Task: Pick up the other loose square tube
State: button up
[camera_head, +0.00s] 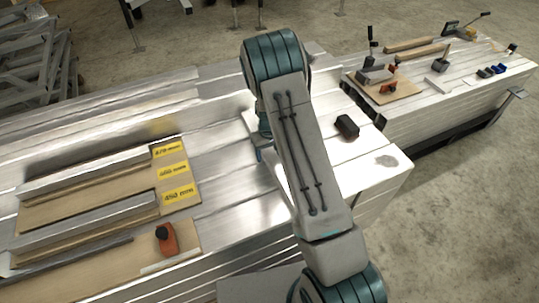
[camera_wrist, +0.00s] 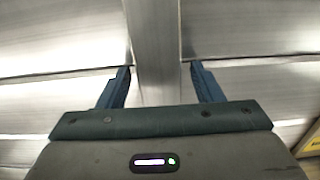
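In the wrist view a grey metal square tube (camera_wrist: 155,45) runs from the top edge down between the fingers of my gripper (camera_wrist: 160,70). One blue finger is on each side of it, and narrow strips of the surface below show between the tube and the fingers. The fingers look open, and I cannot tell whether either touches the tube. In the head view my arm hides the gripper and most of the tube beneath it. Two more metal tubes lie on the wooden board at the left, an upper one (camera_head: 110,172) and a lower one (camera_head: 90,225).
Yellow length labels (camera_head: 172,172) mark the wooden board's right end. A red-orange clamp (camera_head: 166,238) stands near the front. A black block (camera_head: 346,127) sits right of my arm. A second bench at the right holds clamps, wooden strips and small blocks. Concrete floor is clear at the right.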

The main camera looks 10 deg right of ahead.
grip_shut()
jog(key=shift+r, duration=0.1)
